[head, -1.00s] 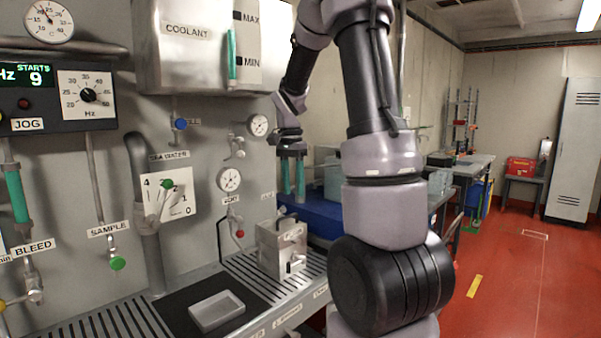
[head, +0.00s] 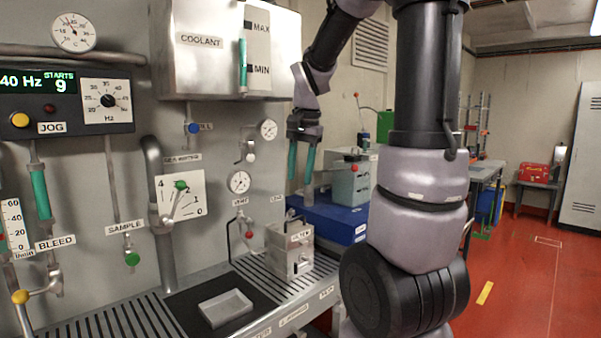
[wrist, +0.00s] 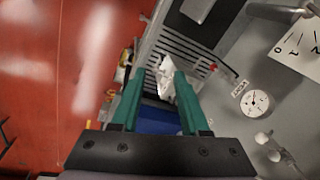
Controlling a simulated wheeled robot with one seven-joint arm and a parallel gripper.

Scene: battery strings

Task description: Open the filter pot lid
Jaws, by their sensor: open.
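The filter pot (head: 290,250) is a small metal box on the slatted bench ledge in the head view, with a label on its top and a handle or latch on its front. Its lid looks shut. My gripper (head: 300,176) is above and just behind the pot, fingers pointing down, open and empty. In the wrist view my gripper (wrist: 152,75) shows two teal fingers apart, with the pale pot (wrist: 167,82) between and beyond them. The fingers do not touch the pot. The lid's edge is too small to make out.
A shallow tray (head: 225,308) sits on a dark mat left of the pot. The panel behind carries gauges (head: 239,182), a red-knobbed valve (head: 249,235) and the coolant tank (head: 222,50). A blue box (head: 335,217) with a grey machine (head: 352,180) stands behind right. Red floor is open at right.

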